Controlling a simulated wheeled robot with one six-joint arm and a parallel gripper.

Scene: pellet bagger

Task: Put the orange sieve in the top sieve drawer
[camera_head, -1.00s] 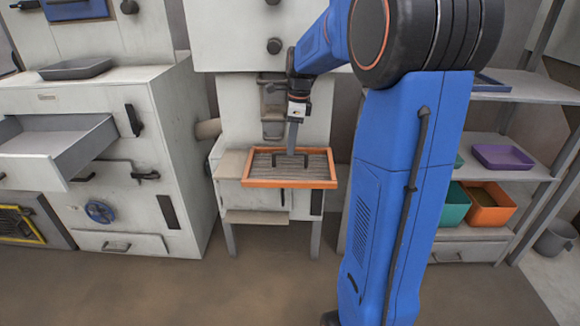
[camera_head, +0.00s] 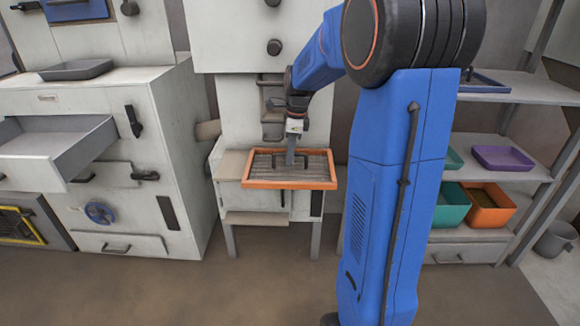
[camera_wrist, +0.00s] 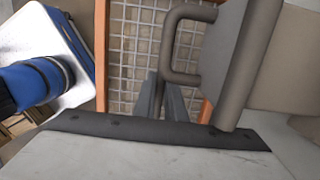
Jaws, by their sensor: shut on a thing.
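The orange sieve (camera_head: 262,184) has a rectangular orange frame around a grey mesh and a dark handle across its middle. It is level in front of the pale machine's ledge in the head view; I cannot tell whether it touches the ledge. My gripper (camera_head: 290,162) points down into the sieve and is shut on its handle. In the wrist view the mesh (camera_wrist: 140,40) lies below the fingers (camera_wrist: 160,100); the exact contact is partly hidden. A grey drawer (camera_head: 88,150) stands pulled out of the white cabinet at left, its visible interior empty.
The white cabinet (camera_head: 185,150) stands left of the machine, with a grey tray (camera_head: 76,69) on top. Shelves at right hold a purple tray (camera_head: 503,158), a green bin (camera_head: 453,207) and an orange bin (camera_head: 489,212). The floor (camera_head: 190,285) in front is clear.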

